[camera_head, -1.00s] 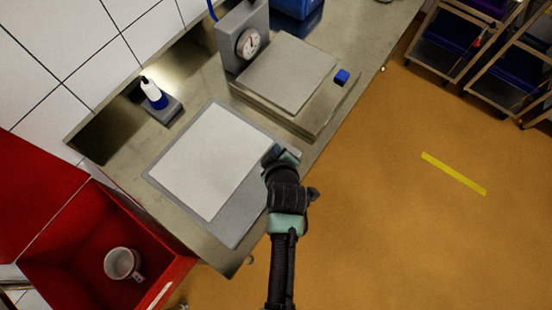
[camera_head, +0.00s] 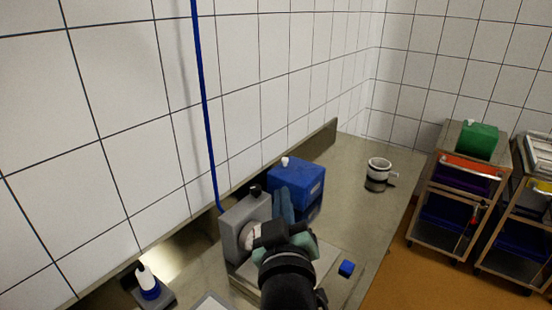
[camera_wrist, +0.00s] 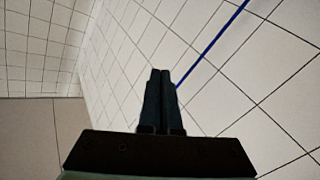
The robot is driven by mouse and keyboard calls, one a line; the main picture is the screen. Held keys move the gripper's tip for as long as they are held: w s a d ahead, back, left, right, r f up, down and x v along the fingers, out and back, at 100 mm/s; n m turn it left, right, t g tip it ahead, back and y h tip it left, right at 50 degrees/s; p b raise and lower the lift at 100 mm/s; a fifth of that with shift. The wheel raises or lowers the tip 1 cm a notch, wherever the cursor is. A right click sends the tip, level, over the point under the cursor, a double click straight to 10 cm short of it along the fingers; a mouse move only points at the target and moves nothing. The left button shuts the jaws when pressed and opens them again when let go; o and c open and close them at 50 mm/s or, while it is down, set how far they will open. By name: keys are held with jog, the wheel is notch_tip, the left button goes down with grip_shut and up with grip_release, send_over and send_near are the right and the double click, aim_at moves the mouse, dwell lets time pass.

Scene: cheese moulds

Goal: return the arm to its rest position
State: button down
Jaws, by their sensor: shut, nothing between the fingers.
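My gripper (camera_head: 284,205) is raised above the metal counter (camera_head: 345,170) in the head view, in front of the grey scale housing (camera_head: 243,222) and partly covering it. In the wrist view my gripper (camera_wrist: 160,75) shows its two dark fingers side by side and closed, with nothing between them. My arm hides part of the scale plate (camera_head: 328,255).
A blue box (camera_head: 300,180) stands just behind my gripper. A white and dark cup (camera_head: 378,172) stands farther right on the counter. A blue-and-white bottle (camera_head: 147,282) is at lower left, a small blue block (camera_head: 346,268) at right. Trolleys (camera_head: 450,200) stand at right.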

jog(key=s+r+m+t+b, duration=0.1)
jog(key=s+r+m+t, duration=0.1)
jog(key=s+r, duration=0.3)
jog(key=s+r+m+t+b, duration=0.1)
jog(key=s+r+t, duration=0.3)
jog(key=r, duration=1)
jog(key=s+a+r+m+t+b, duration=0.1)
jog(key=s+r+m+t, duration=0.1)
jog(key=s+r, duration=0.6)
notch_tip(320, 180, up, 2)
jog(key=shift+r+m+t, duration=0.1)
jog(key=shift+m+t, duration=0.2)
jog(key=shift+t, duration=0.4)
jog(key=shift+s, duration=0.1)
